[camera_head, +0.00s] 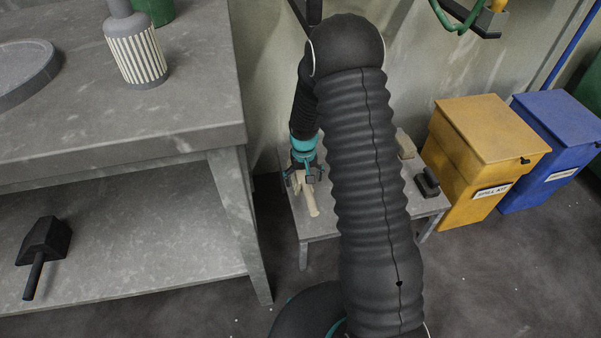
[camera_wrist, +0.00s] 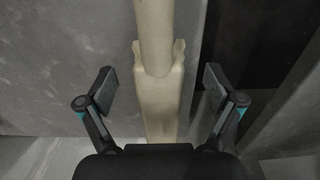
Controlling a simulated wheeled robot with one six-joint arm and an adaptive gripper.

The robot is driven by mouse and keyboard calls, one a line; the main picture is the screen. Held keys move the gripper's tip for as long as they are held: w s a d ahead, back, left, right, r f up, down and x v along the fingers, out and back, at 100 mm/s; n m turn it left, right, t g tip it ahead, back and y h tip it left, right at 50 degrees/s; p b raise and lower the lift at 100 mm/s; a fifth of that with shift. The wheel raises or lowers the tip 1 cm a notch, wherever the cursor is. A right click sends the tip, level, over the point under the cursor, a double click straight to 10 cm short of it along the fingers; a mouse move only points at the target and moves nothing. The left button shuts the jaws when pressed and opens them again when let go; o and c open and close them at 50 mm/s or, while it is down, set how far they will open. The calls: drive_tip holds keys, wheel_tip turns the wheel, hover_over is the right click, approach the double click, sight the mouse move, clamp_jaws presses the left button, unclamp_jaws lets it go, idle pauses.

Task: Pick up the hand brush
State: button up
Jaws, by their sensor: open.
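The hand brush is likely the pale beige tool (camera_head: 309,197) on the low grey table, partly hidden by my gripper in the head view. In the wrist view, the beige tool (camera_wrist: 157,90) runs lengthwise between my fingers, with a narrow round handle at the top and a wider body below. My gripper (camera_wrist: 160,98) is open, one finger on each side of the tool, with gaps to both. In the head view my gripper (camera_head: 304,177) points down over the tool. Its lower end is hidden behind the gripper body.
The low table (camera_head: 318,226) also holds a beige block (camera_head: 405,146) and a small black object (camera_head: 427,183). Yellow (camera_head: 488,150) and blue (camera_head: 560,140) bins stand at right.

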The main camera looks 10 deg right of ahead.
drive_tip(key=shift+d+f, duration=0.1)
drive_tip(key=shift+f, duration=1.3)
drive_tip(key=shift+c, duration=0.3)
drive_tip(key=c, duration=1.3)
drive_tip(key=shift+c, duration=0.2)
drive_tip(key=shift+r, duration=0.1)
drive_tip(key=shift+r, duration=0.55)
wheel_tip(320, 180, up, 3)
drive_tip(key=shift+w+f, duration=0.1)
drive_tip(key=shift+f, duration=0.05)
drive_tip(key=s+d+r, duration=0.6)
drive_tip(key=d+r, duration=0.1)
drive_tip(key=d, duration=0.3)
